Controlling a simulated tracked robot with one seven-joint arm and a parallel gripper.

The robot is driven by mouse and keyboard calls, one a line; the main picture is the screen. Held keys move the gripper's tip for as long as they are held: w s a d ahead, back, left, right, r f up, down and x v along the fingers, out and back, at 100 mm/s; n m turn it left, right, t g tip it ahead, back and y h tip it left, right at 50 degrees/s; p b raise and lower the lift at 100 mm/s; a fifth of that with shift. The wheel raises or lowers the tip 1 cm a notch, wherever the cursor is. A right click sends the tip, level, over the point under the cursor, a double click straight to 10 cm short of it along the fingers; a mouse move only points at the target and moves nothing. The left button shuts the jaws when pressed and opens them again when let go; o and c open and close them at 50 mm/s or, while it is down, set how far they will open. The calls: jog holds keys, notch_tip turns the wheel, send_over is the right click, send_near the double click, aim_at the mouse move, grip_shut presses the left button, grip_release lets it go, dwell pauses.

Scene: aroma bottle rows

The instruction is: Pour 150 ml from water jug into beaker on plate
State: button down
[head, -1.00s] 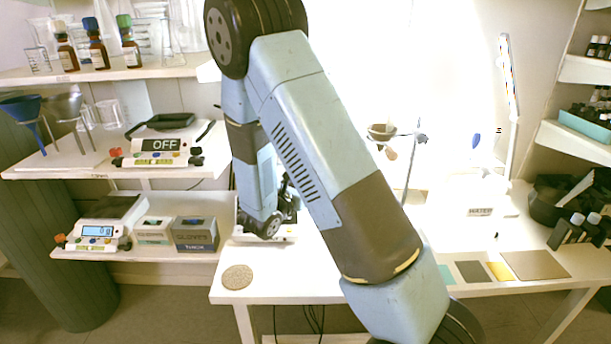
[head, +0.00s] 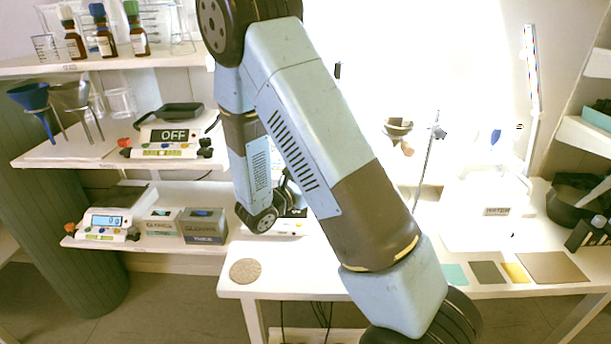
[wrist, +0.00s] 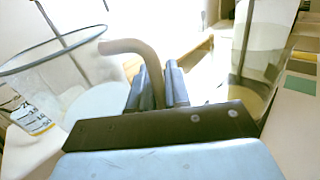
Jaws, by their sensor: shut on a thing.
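The water jug (wrist: 85,75) is at the left of the wrist view, a clear vessel with a dark rim, a printed scale and a tan curved handle (wrist: 128,46). My gripper (wrist: 162,80) is shut on this handle, with a finger on each side. The jug's lower part is partly cut off, and its water level is hard to tell. A tall clear vessel (wrist: 265,38) stands at the right of the wrist view; I cannot tell whether it is the beaker. In the head view my arm hides the gripper, and I cannot make out the beaker on its plate.
A white table carries a WATER sign (head: 497,211), a stand (head: 430,160) with a bowl, coloured mats (head: 488,272) and a round coaster (head: 245,271). A white device (head: 285,228) is partly behind my arm. Shelves at left hold scales (head: 105,222), funnels (head: 32,97) and bottles.

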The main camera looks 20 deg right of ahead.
jog(key=s+d+r, duration=0.1)
jog(key=s+r, duration=0.4)
dwell(0.9)
jog(key=shift+w+d, duration=0.1)
dwell(0.3)
